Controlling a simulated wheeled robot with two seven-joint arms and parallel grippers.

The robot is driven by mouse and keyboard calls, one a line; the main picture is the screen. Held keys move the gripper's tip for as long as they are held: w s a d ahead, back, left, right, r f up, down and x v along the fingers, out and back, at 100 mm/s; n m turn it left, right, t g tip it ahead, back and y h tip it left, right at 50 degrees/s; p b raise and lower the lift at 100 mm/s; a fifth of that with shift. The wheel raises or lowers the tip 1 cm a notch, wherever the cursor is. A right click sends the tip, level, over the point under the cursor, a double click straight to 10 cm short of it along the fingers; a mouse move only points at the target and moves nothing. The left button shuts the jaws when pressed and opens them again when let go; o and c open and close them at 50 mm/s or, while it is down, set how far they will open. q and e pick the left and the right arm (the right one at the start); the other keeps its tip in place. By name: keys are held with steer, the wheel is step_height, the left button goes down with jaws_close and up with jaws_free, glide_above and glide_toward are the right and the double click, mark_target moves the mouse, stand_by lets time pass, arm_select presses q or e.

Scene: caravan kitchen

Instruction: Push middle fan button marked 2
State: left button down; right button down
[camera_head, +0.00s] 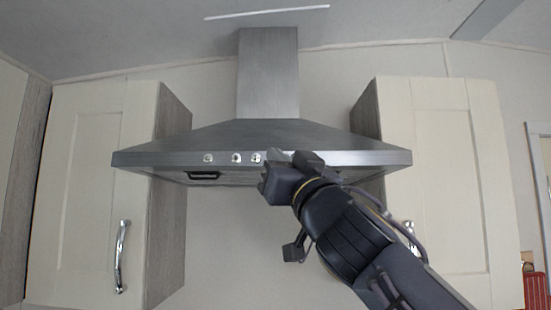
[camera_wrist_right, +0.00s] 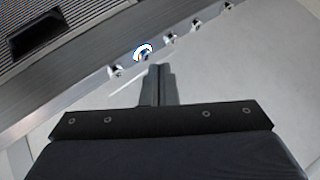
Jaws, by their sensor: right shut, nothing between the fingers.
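The range hood (camera_head: 265,135) has a row of small round silver buttons on its front edge. Three of them, including one button (camera_head: 236,157), show left of my right gripper (camera_head: 281,158), which hides the rest of the row. In the right wrist view several buttons show, the middle one (camera_wrist_right: 169,38) among them; a neighbouring button (camera_wrist_right: 143,52) has a white and blue ring. My right gripper (camera_wrist_right: 160,70) is shut and empty, its tips close to the ringed button. I cannot tell if they touch. The number marks are unreadable. My left gripper is out of view.
Cream cabinets stand left (camera_head: 88,190) and right (camera_head: 440,180) of the hood, each beside it. The left one has a metal handle (camera_head: 122,257). A dark filter handle (camera_head: 204,176) is under the hood. The wall below the hood is clear.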

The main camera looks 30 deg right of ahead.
steer(key=s+a+b, duration=0.1)
steer(key=s+a, duration=0.2)
steer(key=s, duration=0.2)
stand_by(0.4)
steer(key=w+d+f+m+g+h, duration=0.15)
steer(key=f+g, duration=0.35)
steer(key=f, duration=1.3)
steer(key=d+f+g, duration=0.2)
steer(key=f+g, duration=0.4)
steer(key=f, duration=1.2)
steer(key=s+a+f+g+y, duration=0.1)
steer(key=s+a+f+g, duration=0.1)
steer(key=s+f, duration=0.3)
steer(key=s+a+f+g+y, duration=0.2)
steer(key=s+f, duration=0.3)
steer(key=f, duration=0.8)
steer(key=s+a+f+g+y, duration=0.2)
steer(key=s+f+g, duration=0.2)
steer(key=f, duration=0.6)
steer(key=shift+s+a+g, duration=0.3)
steer(key=shift+s+a, duration=0.05)
steer(key=shift+s, duration=0.45)
